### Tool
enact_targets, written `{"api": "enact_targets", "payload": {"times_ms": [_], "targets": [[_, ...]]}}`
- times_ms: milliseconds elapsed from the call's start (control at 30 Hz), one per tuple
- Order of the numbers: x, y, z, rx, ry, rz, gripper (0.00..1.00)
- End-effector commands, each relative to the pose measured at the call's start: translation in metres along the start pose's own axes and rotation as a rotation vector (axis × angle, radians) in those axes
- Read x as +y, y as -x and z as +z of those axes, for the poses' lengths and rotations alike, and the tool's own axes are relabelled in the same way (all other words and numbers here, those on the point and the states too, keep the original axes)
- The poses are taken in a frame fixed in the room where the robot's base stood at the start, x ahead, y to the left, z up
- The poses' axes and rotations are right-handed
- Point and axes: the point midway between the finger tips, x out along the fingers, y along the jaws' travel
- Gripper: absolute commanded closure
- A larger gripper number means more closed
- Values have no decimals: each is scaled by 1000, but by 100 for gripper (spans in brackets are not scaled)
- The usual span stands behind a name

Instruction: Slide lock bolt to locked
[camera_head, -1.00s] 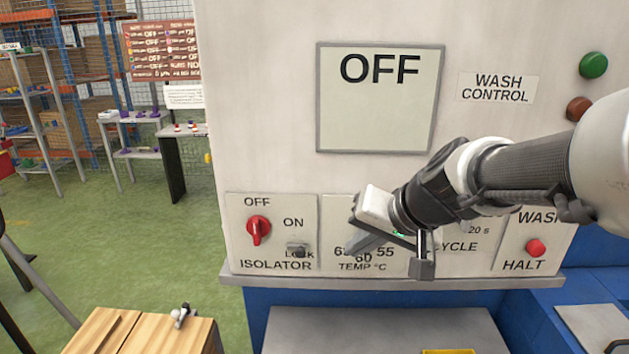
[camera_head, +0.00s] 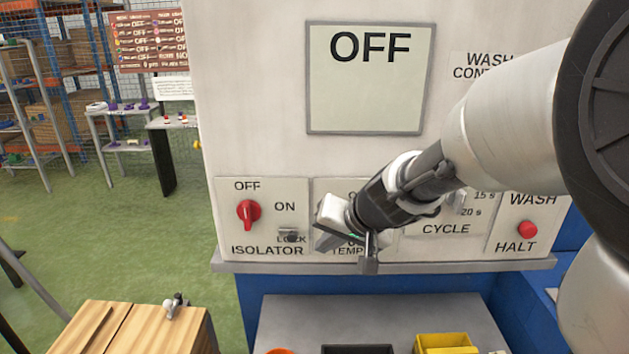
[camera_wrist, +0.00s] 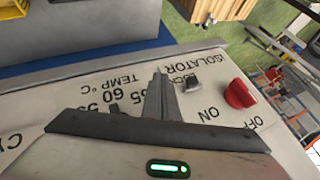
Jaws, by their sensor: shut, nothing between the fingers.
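The lock bolt (camera_head: 288,233) is a small grey metal piece at the lower right of the isolator plate, by the word LOCK. It also shows in the wrist view (camera_wrist: 192,83), just beyond my fingertips. The red isolator knob (camera_head: 249,213) is above and left of it, its handle upright under OFF. My gripper (camera_head: 335,246) is in front of the temperature plate, right of the bolt and apart from it. In the wrist view my gripper (camera_wrist: 158,76) has its fingers together with nothing between them. My gripper hides most of the temperature knob.
The display (camera_head: 368,90) reads OFF. A red halt button (camera_head: 527,229) is at the right of the panel. A grey ledge (camera_head: 450,264) runs under the controls. A yellow bin (camera_head: 443,342) and a wooden box (camera_head: 140,325) stand below.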

Motion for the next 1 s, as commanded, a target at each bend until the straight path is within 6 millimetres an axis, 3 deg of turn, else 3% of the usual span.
{"api": "enact_targets", "payload": {"times_ms": [33, 200, 667, 1000], "targets": [[-14, 2, -3, -3, 5, -3, 100], [-31, -6, -3, -1, 4, -2, 100], [-37, -10, -3, 0, 1, -2, 100], [-69, -23, 6, 0, 2, -2, 100]]}}
